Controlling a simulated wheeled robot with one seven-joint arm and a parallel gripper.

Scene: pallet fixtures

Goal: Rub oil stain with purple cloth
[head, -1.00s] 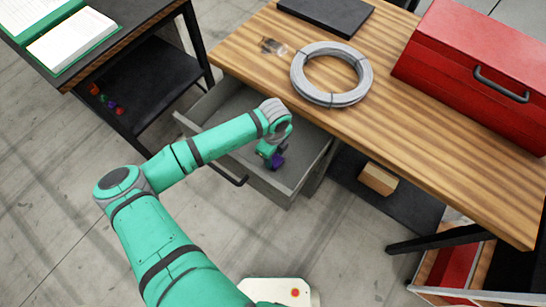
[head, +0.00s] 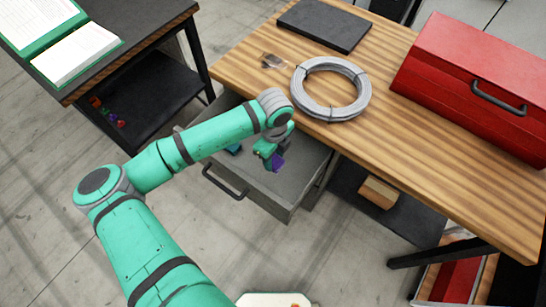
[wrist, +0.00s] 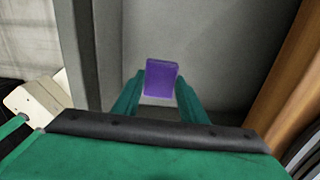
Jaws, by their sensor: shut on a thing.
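The purple cloth (head: 278,162) is a small folded block in my gripper (head: 269,157), over the open grey drawer (head: 300,178). In the wrist view the purple cloth (wrist: 161,78) sits between the two teal fingers of my gripper (wrist: 161,85), which are shut on it. The drawer's grey floor lies below. A small dark brownish patch (head: 273,61), which looks like the oil stain, is on the wooden tabletop (head: 420,130), left of the wire coil. It is apart from the cloth.
A grey wire coil (head: 331,88), a dark flat slab (head: 324,25) and a red toolbox (head: 475,85) stand on the table. A small teal thing (head: 234,149) lies in the drawer, partly hidden by my arm. A black side table (head: 150,40) is at the left.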

